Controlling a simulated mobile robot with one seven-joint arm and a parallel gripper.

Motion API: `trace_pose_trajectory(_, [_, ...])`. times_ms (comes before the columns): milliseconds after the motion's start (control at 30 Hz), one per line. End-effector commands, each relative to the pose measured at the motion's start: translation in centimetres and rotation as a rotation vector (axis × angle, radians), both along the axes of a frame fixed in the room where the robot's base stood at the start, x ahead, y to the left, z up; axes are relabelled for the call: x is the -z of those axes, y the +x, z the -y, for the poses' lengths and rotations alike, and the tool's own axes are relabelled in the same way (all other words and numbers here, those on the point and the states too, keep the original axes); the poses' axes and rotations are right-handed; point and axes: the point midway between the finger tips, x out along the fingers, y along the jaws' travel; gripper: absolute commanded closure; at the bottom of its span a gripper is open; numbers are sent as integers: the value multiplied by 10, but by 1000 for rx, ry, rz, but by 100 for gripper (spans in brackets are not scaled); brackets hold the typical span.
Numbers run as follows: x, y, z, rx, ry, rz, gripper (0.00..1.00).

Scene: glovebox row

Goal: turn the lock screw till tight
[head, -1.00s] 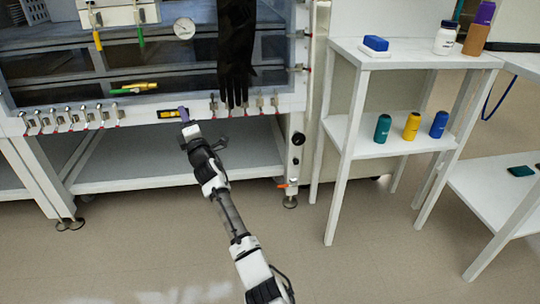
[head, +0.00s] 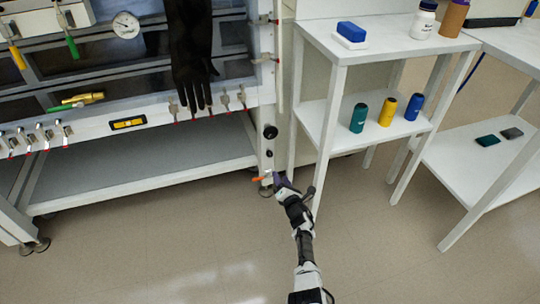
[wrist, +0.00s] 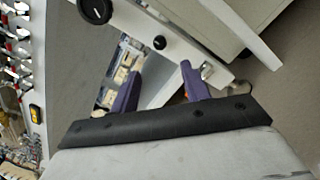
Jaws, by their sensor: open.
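I cannot tell for certain which part is the lock screw. A round black knob (head: 270,132) sits on the white right post of the glovebox frame, with a smaller black knob (head: 269,153) under it. An orange lever (head: 258,179) sticks out low on that post. My gripper (head: 280,180) is beside the post's lower end, close to the orange lever; contact cannot be told. In the wrist view its purple fingers (wrist: 158,75) are apart with nothing held. The big knob (wrist: 95,10) and small knob (wrist: 159,42) show beyond the fingers there.
A white shelf stand (head: 312,118) with teal, yellow and blue bottles stands just right of my gripper, its front leg close by. The glovebox's lower shelf (head: 140,175) lies left. A black glove (head: 190,60) hangs above. Open floor (head: 150,250) lies in front.

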Motion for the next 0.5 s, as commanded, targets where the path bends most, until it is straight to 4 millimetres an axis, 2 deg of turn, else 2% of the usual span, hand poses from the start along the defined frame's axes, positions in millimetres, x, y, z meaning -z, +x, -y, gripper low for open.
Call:
trace_pose_trajectory(100, [6, 16, -6, -3, -1, 2, 54])
trace_pose_trajectory(500, [6, 71, -25, -4, 0, 2, 54])
